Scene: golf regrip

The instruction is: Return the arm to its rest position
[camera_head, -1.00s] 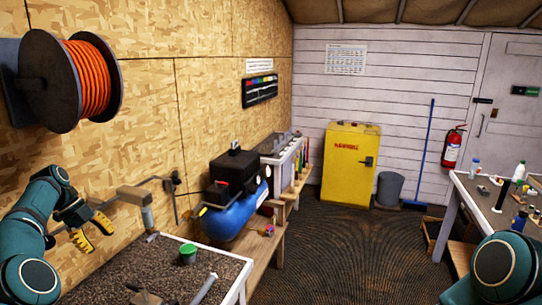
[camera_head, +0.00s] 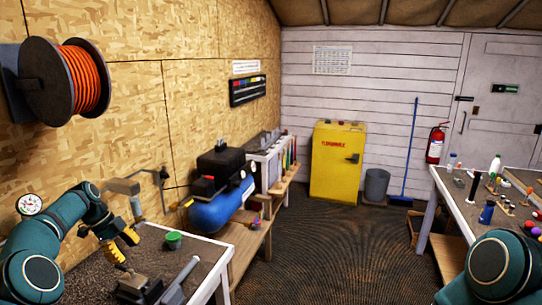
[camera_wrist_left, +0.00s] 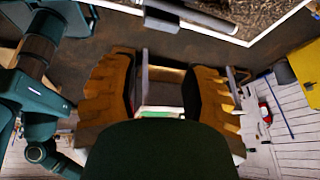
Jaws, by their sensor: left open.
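My left arm comes in from the left in the head view. Its gripper (camera_head: 122,246) has yellow fingers spread apart and is empty, above the left end of the workbench (camera_head: 213,250). In the left wrist view the two ribbed fingers of the gripper (camera_wrist_left: 163,90) stand apart with nothing held between them. My right arm shows only as a teal link at the lower right of the head view; its gripper is out of view.
On the bench stand a green cup (camera_head: 174,240) and a dark vise (camera_head: 140,288) near the left gripper. A blue compressor (camera_head: 222,210) sits behind. A cluttered table (camera_head: 455,200) stands at right. The floor between is clear.

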